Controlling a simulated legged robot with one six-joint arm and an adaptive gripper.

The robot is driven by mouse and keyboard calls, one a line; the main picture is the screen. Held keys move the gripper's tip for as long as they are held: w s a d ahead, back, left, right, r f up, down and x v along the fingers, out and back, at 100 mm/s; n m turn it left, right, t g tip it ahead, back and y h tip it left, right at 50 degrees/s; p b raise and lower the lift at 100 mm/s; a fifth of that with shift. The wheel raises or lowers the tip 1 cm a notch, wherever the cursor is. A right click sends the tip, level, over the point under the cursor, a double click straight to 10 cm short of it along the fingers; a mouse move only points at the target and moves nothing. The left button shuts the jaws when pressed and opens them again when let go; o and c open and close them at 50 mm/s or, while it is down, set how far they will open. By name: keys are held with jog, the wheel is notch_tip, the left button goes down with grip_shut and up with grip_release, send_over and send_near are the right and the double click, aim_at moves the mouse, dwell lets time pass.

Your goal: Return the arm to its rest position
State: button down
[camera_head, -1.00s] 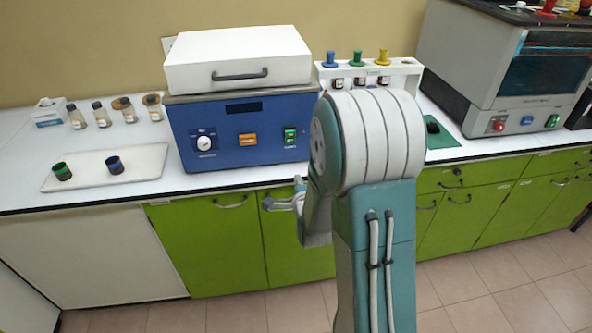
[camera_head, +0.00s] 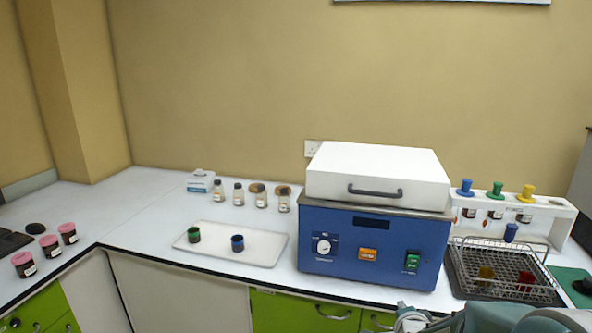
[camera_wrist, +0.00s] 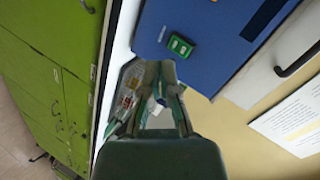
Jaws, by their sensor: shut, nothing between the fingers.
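My gripper (camera_wrist: 152,68) is at the centre of the wrist view, with its fingers shut and nothing seen held. In that view it is close to the front of the blue bath (camera_wrist: 200,32) and the counter edge. In the head view, my teal and white arm (camera_head: 525,320) shows only at the bottom right edge. The rest of the arm is cut off by the frame.
The blue bath (camera_head: 370,245) with its white lid stands on the counter. Right of it is a wire basket (camera_head: 543,262) with coloured cups, before a white rack (camera_head: 556,225). Left is a white tray (camera_head: 262,246) with two cups. Green cabinets (camera_head: 300,313) are below.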

jog(key=s+a+r+n+g+y, duration=0.1)
jog(key=s+a+r+n+g, duration=0.1)
jog(key=s+n, duration=0.3)
jog(key=s+a+r+n+g, duration=0.3)
jog(key=s+a+r+n, duration=0.1)
jog(key=s, duration=0.7)
jog(key=s+a+r+n+g+y, duration=0.1)
jog(key=s+a+r+n+g, duration=0.1)
jog(key=s+n, duration=0.4)
jog(key=shift+s+a+r+n+y, duration=0.3)
jog(key=shift+s+a+r, duration=0.4)
jog(key=shift+s, duration=0.4)
